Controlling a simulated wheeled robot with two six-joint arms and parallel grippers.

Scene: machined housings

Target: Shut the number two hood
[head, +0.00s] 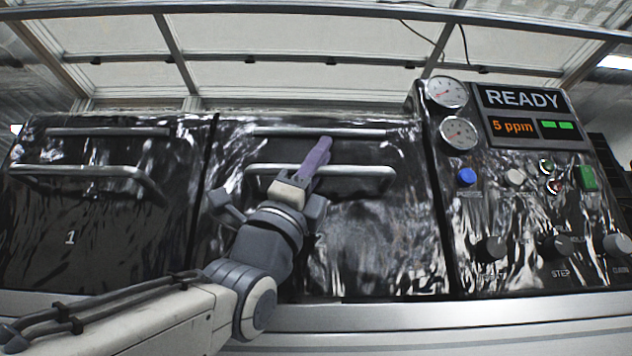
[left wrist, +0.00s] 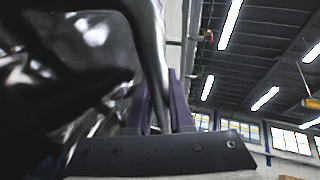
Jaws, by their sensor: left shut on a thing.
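The second hood (head: 375,240) is a glossy black panel right of hood one, with a silver bar handle (head: 368,173) across its upper part. Its front looks roughly in line with hood one's; I cannot tell whether a small gap remains. My left gripper (head: 318,156), with purple fingers, is shut on the handle near its middle. In the left wrist view, the handle bar (left wrist: 151,50) runs between the purple fingers (left wrist: 160,102). My right gripper is not in view.
Hood one (head: 95,235), marked 1, stands to the left with its own handle (head: 80,170). A control panel (head: 525,190) with gauges, buttons, knobs and a READY display (head: 522,97) stands to the right. A pale ledge (head: 420,316) runs along the front.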

